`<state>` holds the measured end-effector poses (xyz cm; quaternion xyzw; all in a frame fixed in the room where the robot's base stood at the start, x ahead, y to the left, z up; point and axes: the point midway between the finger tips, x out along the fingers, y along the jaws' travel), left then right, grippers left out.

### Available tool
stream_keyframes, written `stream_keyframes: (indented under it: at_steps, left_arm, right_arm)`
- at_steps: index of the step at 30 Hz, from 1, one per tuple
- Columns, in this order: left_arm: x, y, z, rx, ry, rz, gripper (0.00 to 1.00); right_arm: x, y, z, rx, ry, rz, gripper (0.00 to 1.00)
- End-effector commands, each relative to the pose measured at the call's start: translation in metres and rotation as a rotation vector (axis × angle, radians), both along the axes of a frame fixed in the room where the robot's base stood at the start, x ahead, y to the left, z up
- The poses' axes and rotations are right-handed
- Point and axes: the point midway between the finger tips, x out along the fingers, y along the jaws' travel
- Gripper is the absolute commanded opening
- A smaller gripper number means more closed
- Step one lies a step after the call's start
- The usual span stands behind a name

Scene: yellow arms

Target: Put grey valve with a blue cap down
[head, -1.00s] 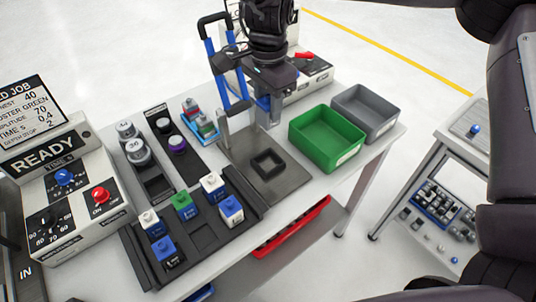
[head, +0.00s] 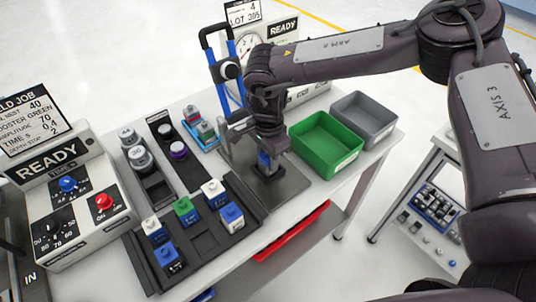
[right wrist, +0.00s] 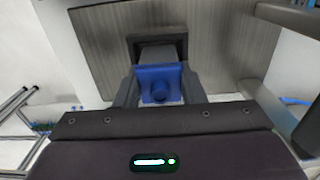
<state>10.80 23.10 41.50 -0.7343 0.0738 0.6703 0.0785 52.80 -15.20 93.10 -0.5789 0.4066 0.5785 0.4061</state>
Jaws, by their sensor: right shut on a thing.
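In the right wrist view the grey body points at the dark square nest (right wrist: 134,44) on the plate. The valve's end is at the nest opening; I cannot tell whether it rests on the bottom. My left gripper is not in view.
A green bin (head: 325,145) and a grey bin (head: 366,118) stand right of the plate. A black tray (head: 200,236) with several capped blocks is in front. A control box (head: 68,200) stands at left.

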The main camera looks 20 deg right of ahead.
Motion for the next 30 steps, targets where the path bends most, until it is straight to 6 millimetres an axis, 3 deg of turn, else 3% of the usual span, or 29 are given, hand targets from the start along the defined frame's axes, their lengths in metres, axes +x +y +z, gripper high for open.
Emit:
stream_keyframes:
  at_steps: [8, 9, 13, 25, 30]
  left_arm:
    - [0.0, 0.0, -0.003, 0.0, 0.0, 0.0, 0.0]
    - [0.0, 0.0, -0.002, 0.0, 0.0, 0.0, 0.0]
    - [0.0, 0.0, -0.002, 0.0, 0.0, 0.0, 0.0]
    - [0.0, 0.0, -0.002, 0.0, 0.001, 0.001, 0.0]
    - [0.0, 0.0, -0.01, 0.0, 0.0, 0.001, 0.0]
  right_arm:
    - [0.0, 0.0, -0.004, 0.001, 0.0, 0.0, 0.12]
    - [0.0, 0.0, -0.003, 0.0, 0.0, 0.0, 0.4]
    - [0.0, 0.0, -0.003, 0.0, 0.0, 0.0, 0.57]
    - [0.001, 0.0, 0.005, 0.001, -0.003, 0.0, 0.58]
    - [0.002, 0.0, 0.034, 0.002, -0.006, 0.001, 0.58]
